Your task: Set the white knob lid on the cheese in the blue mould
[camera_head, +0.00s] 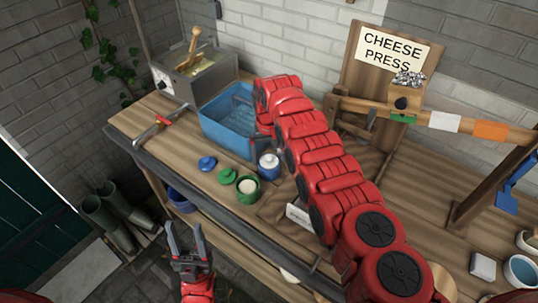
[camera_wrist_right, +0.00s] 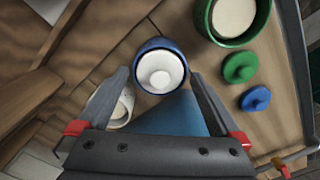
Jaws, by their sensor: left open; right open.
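The blue mould (camera_head: 269,173) stands upright on the bench, right of the green mould. In the right wrist view, the blue mould (camera_wrist_right: 138,55) holds the white knob lid (camera_wrist_right: 160,71). The lid looks level inside the rim and covers the cheese. The lid also shows as a white top in the head view (camera_head: 268,160). My right gripper (camera_wrist_right: 158,77) is open. Its fingertips appear either side of the mould, apart from the lid; their height is unclear. In the head view my arm hides it. My left gripper (camera_head: 186,228) is open and empty in front of the bench.
The green mould (camera_head: 247,195) with cheese, a green lid (camera_head: 227,176) and a blue lid (camera_head: 207,163) stand to the left. A blue tub (camera_head: 215,133) is behind. A white pot (camera_wrist_right: 120,107) stands near the blue mould. The cheese press (camera_head: 400,104) is at back right.

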